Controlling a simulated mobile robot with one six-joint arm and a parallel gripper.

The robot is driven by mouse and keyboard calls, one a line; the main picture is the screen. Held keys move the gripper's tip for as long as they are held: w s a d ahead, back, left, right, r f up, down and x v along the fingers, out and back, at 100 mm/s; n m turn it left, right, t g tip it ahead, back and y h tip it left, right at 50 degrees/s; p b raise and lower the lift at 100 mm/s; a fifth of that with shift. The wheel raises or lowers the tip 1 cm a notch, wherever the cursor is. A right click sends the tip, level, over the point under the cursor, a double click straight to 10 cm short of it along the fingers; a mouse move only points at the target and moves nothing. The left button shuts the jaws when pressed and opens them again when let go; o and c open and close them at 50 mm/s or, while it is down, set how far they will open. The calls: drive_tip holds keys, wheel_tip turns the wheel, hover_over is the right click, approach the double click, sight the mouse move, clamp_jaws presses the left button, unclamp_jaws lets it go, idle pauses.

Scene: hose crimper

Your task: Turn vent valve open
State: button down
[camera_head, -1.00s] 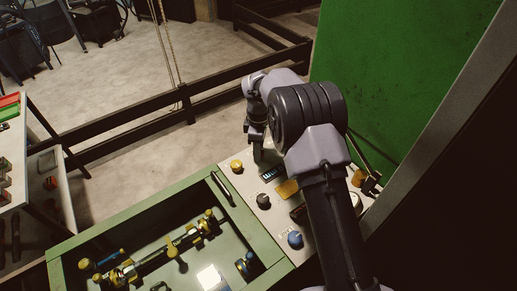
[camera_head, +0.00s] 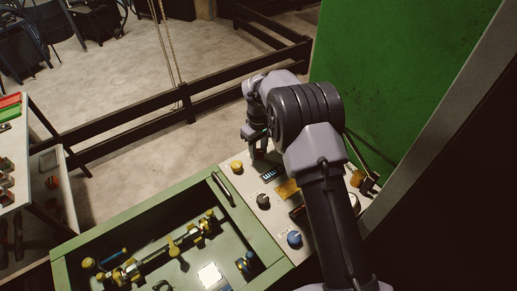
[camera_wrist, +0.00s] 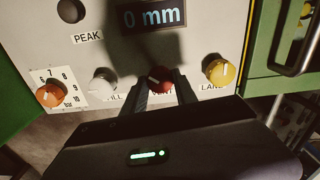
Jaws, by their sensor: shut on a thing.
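The wrist view shows a grey panel with a red knob (camera_wrist: 160,77) low in its middle. My gripper (camera_wrist: 163,88) has one finger on each side of this red knob and is shut on it. A pale mark shows on the knob's face. Its label is hidden behind my gripper, so I cannot read whether it is the vent valve. In the head view my gripper (camera_head: 257,152) points down at the far edge of the panel, and the red knob is hidden there.
A white knob (camera_wrist: 103,81) stands left of the red one and a yellow knob (camera_wrist: 219,70) right. An orange knob (camera_wrist: 50,95) with a bar scale is further left. The display (camera_wrist: 151,16) reads 0 mm. A green-rimmed tray (camera_head: 117,228) adjoins the panel.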

sight(258, 152)
drive_tip(key=m, duration=0.5)
drive_tip(key=shift+m, duration=0.3)
drive_tip(key=shift+m+b, duration=0.35)
drive_tip(key=shift+m, duration=1.85)
drive_tip(key=c, duration=1)
unclamp_jaws()
drive_tip(key=shift+o, duration=0.2)
wheel_tip(258, 152, up, 18)
drive_tip(key=p, duration=0.4)
drive_tip(key=shift+f, duration=0.25)
